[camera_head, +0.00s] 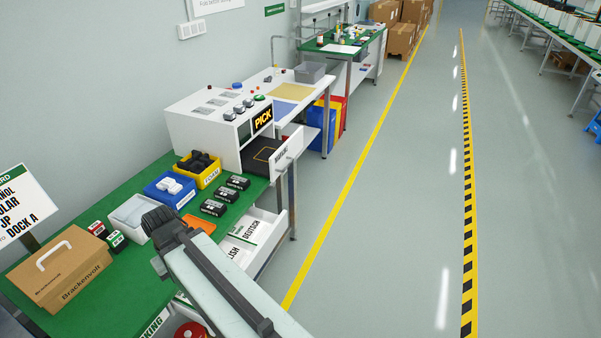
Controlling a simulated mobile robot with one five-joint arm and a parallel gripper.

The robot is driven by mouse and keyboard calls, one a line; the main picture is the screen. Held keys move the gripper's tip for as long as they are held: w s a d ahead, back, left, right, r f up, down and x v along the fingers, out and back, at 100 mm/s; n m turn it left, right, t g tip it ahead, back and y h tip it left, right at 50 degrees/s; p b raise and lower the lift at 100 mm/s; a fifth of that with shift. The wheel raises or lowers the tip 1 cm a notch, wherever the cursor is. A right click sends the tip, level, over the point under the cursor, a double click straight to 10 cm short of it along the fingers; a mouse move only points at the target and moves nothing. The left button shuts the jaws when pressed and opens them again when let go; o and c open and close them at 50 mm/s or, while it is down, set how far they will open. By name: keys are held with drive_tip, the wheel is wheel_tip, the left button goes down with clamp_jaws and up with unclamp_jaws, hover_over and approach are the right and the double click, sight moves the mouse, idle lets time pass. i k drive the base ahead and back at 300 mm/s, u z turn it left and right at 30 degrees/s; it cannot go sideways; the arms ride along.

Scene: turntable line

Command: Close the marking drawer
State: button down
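A white drawer front (153,324) shows at the bottom edge, below the green bench. Its visible letters end in "KING"; the rest is cut off or hidden, so I cannot confirm the full label. A red round item (191,331) shows beside it, partly behind my arm. A second white drawer (264,250) stands pulled out under the bench and holds cards, one marked "DEUTSCH". My arm reaches up and left from the bottom. My dark gripper end (165,226) is over the bench, apart from both drawers. Its fingertips are not clear.
The green bench (122,195) carries a cardboard box (58,269), a blue bin (170,192), a yellow bin (197,170) and several black units. A white panel (287,153) juts out beside the "PICK" cabinet (205,129). The grey aisle floor on the right is clear.

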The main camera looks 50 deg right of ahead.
sight(268, 157)
drive_tip(key=u, duration=0.15)
drive_tip(key=i, duration=0.9)
drive_tip(key=z, duration=0.05)
